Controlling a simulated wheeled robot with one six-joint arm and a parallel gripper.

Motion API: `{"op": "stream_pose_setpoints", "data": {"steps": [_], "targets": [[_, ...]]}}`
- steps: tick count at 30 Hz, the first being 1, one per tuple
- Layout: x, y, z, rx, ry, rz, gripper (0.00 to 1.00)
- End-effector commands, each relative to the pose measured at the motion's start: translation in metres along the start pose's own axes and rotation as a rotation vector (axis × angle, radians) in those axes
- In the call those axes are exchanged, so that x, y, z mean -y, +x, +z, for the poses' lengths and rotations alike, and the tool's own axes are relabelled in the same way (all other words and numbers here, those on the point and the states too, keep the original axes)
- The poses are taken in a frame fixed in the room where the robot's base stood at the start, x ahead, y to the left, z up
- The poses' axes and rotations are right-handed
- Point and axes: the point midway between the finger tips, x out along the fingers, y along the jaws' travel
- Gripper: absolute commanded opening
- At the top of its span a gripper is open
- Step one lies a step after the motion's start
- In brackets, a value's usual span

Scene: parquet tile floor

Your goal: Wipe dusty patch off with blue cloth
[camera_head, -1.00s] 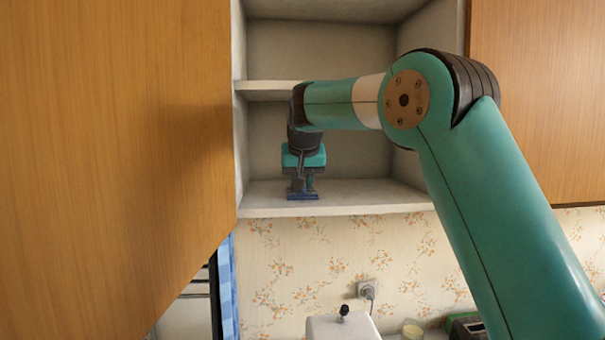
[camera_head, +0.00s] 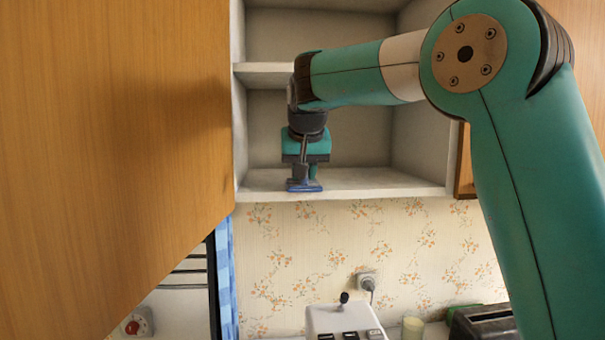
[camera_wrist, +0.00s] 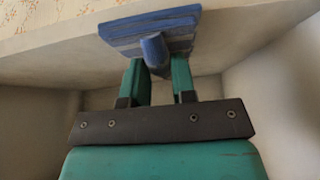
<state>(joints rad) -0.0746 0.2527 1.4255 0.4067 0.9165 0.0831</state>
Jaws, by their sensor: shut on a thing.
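The blue cloth (camera_head: 304,187) is a folded pad lying flat on the lower shelf (camera_head: 390,182) of the open wall cabinet, close to the front edge and left of the middle. My gripper (camera_head: 303,174) points down and is shut on a raised blue grip on the cloth. The wrist view shows the blue cloth (camera_wrist: 150,28) against the pale shelf (camera_wrist: 50,32), with both fingers of my gripper (camera_wrist: 156,68) around its grip. I cannot make out a distinct dusty patch; the shelf under the cloth is hidden.
A wooden cabinet door (camera_head: 110,130) stands open on the left. An upper shelf (camera_head: 262,75) is above my wrist. Below are a white appliance with a dark knob (camera_head: 343,318), a wall socket (camera_head: 366,281) and a dark toaster (camera_head: 484,323). The shelf right of my gripper is clear.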

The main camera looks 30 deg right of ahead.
Motion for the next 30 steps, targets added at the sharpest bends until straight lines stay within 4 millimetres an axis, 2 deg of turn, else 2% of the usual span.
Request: {"op": "stream_pose_setpoints", "data": {"steps": [1,3,14,30], "targets": [[0.001,0.002,0.008,0.012,-0.004,0.003,0.0],[0.0,0.0,0.01,0.013,-0.003,0.003,0.0],[0.0,-0.003,0.009,0.013,-0.003,0.004,0.0],[0.0,-0.061,-0.028,0.004,0.0,0.001,0.0]]}}
